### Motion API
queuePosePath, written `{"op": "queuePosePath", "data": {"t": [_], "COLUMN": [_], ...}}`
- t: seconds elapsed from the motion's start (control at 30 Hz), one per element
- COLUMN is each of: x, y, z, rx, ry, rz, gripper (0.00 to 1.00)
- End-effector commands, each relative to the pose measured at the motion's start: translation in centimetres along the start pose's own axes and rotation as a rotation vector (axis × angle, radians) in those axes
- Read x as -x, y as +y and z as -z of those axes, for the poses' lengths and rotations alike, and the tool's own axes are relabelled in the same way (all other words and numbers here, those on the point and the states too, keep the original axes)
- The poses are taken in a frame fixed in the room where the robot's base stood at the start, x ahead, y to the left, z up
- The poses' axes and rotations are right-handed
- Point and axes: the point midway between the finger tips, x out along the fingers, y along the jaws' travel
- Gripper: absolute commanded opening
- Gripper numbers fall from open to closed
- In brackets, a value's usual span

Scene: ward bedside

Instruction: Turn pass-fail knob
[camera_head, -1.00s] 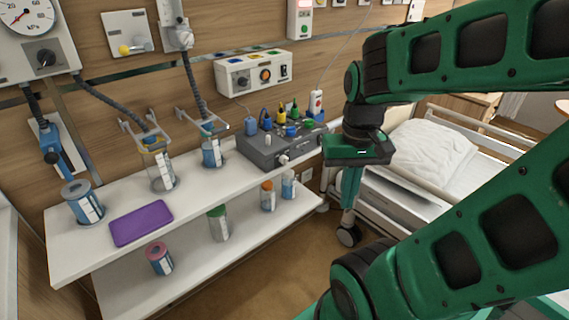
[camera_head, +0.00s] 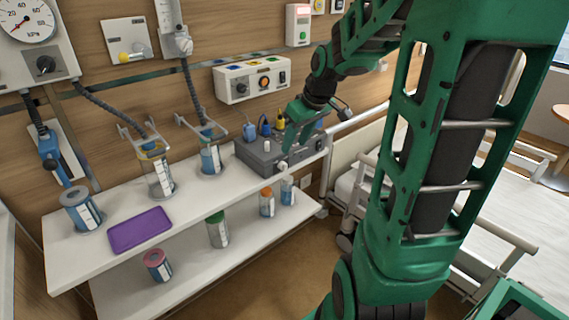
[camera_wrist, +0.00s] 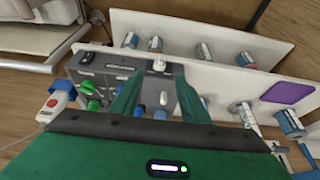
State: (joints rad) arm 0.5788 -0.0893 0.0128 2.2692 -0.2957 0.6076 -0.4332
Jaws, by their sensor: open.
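A grey box (camera_head: 255,158) with several coloured connectors on top sits at the right end of the upper shelf. A small white knob (camera_wrist: 158,65) shows on its front face in the wrist view. I cannot read any pass-fail label. My gripper (camera_wrist: 159,74) is open and empty, its two green fingertips either side of the knob in the picture. I cannot tell whether they touch it. In the head view my gripper (camera_head: 284,158) is at the front of the box and covers part of it.
The shelf (camera_head: 215,182) also holds blue-labelled jars (camera_head: 80,208) and a purple tray (camera_head: 140,229). More bottles (camera_head: 217,230) stand on the lower shelf. A white wall panel with knobs (camera_head: 250,78) hangs above the box. A bed (camera_head: 500,215) stands at the right.

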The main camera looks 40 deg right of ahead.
Motion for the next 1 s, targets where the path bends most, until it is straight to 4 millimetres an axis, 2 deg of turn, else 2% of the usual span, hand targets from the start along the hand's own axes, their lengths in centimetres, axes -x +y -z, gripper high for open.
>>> {"op": "queuePosePath", "data": {"t": [0.17,0.4,0.6,0.8,1.0], "x": [-2.3,-6.6,-9.1,-10.2,-10.4], "y": [-0.1,-0.1,-0.1,-0.1,0.0], "z": [-0.2,-0.2,-0.2,-0.2,-0.1], "rx": [-0.001,-0.001,-0.001,-0.002,-0.002], "ry": [-0.005,-0.006,-0.005,-0.003,-0.003], "rz": [0.003,0.003,0.002,0.000,-0.001], "gripper": [0.42,0.42,0.42,0.42,0.42]}}
